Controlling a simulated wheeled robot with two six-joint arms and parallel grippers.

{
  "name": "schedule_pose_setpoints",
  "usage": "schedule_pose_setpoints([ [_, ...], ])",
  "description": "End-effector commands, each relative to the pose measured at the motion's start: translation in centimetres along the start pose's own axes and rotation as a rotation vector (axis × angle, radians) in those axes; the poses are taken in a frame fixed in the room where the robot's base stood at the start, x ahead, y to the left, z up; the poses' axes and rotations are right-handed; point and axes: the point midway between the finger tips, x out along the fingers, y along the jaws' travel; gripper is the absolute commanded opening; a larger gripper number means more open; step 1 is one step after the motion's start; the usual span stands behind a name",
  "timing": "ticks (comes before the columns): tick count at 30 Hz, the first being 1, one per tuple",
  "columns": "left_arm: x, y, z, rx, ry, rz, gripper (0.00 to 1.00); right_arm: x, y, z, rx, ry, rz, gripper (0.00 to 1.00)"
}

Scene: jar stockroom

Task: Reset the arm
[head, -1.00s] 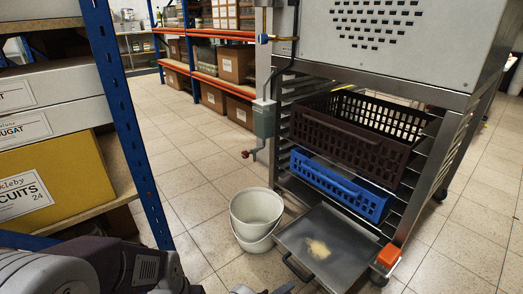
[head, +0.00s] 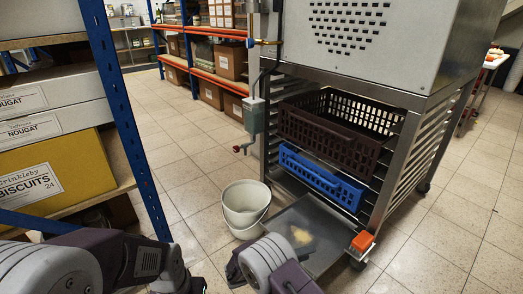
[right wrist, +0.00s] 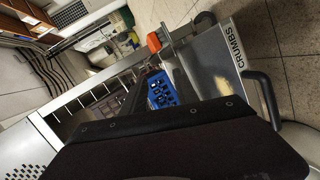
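My right arm stands at the bottom middle of the head view, its grey and purple links in front of the crumb tray. A dark part of my right gripper (head: 235,270) shows beside the bucket's base; its fingertips cannot be made out. In the right wrist view a broad dark plate with small screws fills the lower part, and I cannot tell whether the fingers are apart. My left arm lies across the bottom left corner of the head view, and its fingers are not visible. No held thing shows.
A steel rack (head: 393,180) holds a brown crate (head: 330,140) and a blue crate (head: 320,180). Low down, the crumb tray (head: 280,219) sticks out, with pale crumbs on it. A white bucket (head: 243,206) stands left of it. A blue-framed shelf (head: 125,110) stands left. Floor between is clear.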

Motion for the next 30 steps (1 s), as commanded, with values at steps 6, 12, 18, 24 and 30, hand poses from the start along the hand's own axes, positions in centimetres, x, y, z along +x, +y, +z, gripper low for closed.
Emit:
schedule_pose_setpoints([
  [6,-5.6,0.1,-0.6,0.000,0.000,0.000,0.36,2.8,14.9,2.2,0.204,-0.293,-0.090,0.36],
  [12,-10.2,0.2,-1.1,0.000,0.000,0.000,0.36,1.4,24.8,10.8,0.336,-0.633,-0.405,0.36],
  [18,-12.7,0.2,-1.3,0.000,0.000,0.000,0.36,-4.0,26.7,15.7,0.427,-0.724,-0.769,0.36],
  [24,-12.8,0.2,-1.3,0.000,0.000,0.000,0.36,-10.2,22.9,17.2,0.418,-0.596,-1.123,0.36],
  [30,-15.7,0.3,-1.6,0.000,-0.002,0.000,0.36,-11.4,24.4,14.3,0.290,-0.355,-1.230,0.36],
])
